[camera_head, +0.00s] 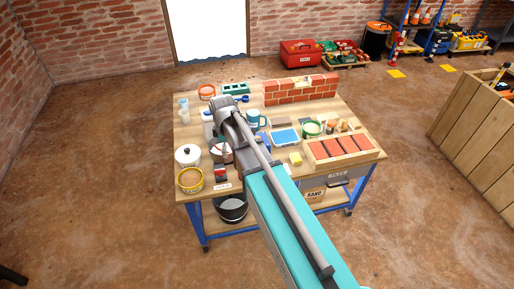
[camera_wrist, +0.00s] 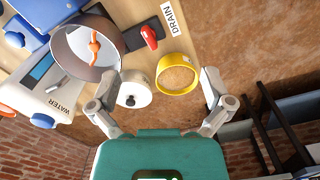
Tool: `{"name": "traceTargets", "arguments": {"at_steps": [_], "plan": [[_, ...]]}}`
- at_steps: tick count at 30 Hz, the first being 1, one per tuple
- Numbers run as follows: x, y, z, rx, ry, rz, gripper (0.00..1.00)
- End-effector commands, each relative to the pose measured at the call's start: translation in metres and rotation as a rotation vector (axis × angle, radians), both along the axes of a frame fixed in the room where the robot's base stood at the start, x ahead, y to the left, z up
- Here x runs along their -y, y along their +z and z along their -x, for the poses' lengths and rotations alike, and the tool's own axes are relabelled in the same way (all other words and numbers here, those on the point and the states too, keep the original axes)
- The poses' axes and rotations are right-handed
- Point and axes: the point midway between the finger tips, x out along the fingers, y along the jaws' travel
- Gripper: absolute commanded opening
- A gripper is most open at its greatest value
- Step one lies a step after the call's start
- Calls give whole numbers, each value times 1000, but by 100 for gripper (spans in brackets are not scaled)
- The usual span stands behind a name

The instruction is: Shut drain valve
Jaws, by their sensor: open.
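The drain valve's red lever (camera_wrist: 149,38) sits on a dark block beside the DRAIN label (camera_wrist: 172,17) at the top of the wrist view. In the head view the red lever (camera_head: 221,171) is near the table's front left, just behind its small label (camera_head: 222,186). My gripper (camera_wrist: 157,84) is open, its two fingers spread wide with nothing held between them. The lever appears beyond the fingertips, apart from them. In the head view my arm crosses over the table and the fingers are hard to make out.
A white lidded pot (camera_wrist: 134,88) and a yellow-rimmed tub (camera_wrist: 177,74) stand close to the lever. A round open vessel with an orange piece inside (camera_wrist: 88,46) and a WATER box (camera_wrist: 42,85) are left of it. A brick tray (camera_head: 340,148) stands right on the table (camera_head: 205,107).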

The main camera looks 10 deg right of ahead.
Motion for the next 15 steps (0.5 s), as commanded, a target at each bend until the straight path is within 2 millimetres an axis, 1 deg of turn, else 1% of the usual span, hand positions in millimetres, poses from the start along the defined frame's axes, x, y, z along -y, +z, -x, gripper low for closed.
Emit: {"name": "traceTargets", "arguments": {"at_steps": [1,15], "plan": [[5,6,7,0,-37,0,100],[38,34,49,0,-392,0,100]]}}
